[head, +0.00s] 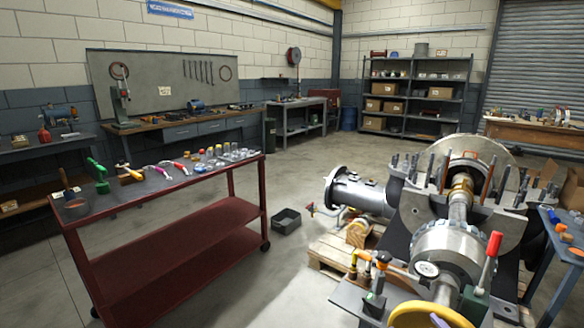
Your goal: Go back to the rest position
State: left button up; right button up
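Neither of my grippers shows in the head view. The split casing (408,212) stands at the right with its upper side open. A shaft (458,205) and a large metal drum (450,248) are exposed in it. Upright studs (436,165) line its flange. A round metal disc (480,160) stands behind them. A red-handled lever (491,255), a gauge (427,269) and a yellow ring (430,314) are at its near end.
A red cart (165,262) with hand tools and small parts on top stands at the left. A blue table (560,250) is at the right edge.

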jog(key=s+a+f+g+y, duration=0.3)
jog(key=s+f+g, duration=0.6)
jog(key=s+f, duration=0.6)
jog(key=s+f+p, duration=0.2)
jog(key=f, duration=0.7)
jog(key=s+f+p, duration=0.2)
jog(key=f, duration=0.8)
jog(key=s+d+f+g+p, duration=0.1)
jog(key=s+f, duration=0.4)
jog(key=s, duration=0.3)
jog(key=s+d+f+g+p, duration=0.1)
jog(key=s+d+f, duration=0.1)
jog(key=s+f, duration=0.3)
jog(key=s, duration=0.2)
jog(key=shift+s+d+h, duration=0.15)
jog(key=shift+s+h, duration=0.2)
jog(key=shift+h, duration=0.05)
